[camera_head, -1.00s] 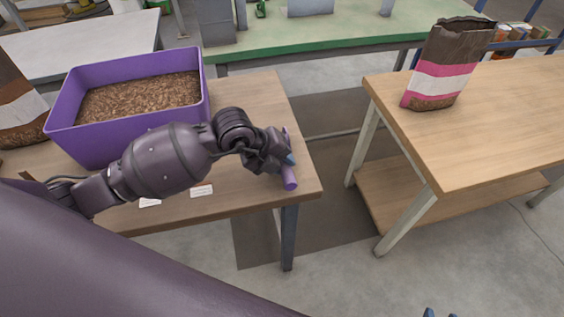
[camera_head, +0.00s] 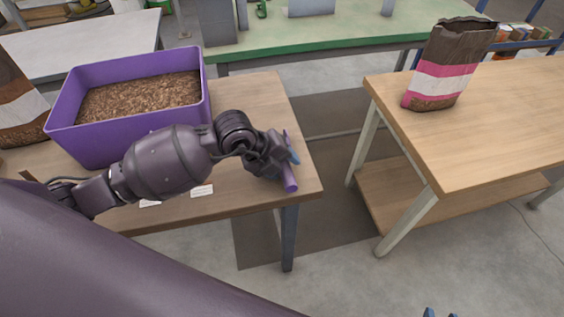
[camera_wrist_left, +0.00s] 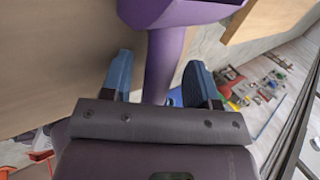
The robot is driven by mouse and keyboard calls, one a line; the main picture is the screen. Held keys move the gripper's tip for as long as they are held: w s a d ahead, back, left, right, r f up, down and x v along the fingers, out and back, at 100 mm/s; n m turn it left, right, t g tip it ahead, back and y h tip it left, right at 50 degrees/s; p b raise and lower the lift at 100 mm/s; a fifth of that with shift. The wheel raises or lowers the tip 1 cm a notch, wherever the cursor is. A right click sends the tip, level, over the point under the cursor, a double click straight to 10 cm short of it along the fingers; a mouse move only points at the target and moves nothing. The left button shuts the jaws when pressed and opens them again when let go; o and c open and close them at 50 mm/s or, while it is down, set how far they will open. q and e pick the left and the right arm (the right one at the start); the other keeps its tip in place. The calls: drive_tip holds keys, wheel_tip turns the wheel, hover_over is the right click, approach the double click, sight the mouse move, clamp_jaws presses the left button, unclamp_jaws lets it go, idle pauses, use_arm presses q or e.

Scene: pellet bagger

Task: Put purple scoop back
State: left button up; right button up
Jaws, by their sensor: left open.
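The purple scoop (camera_head: 289,183) is at the right end of the left wooden table, partly hidden by my left gripper (camera_head: 283,160). In the left wrist view its handle (camera_wrist_left: 163,60) runs between the two blue fingertips of my left gripper (camera_wrist_left: 160,80), with gaps on both sides. The fingers are open and stand around the handle. Part of the scoop's wider purple end shows at the top of that view. My right gripper is not clearly seen; only small blue tips (camera_head: 438,313) show at the bottom edge of the head view.
A purple bin (camera_head: 130,122) of brown pellets stands on the left table (camera_head: 255,100), with white labels (camera_head: 201,191) near its front edge. A brown, pink and white bag (camera_head: 443,75) stands on the right table (camera_head: 500,120). A floor gap separates the tables.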

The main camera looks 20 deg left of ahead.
use_arm(q)
drive_tip(key=p+v, duration=0.2)
drive_tip(key=v, duration=1)
drive_tip(key=shift+s, duration=0.1)
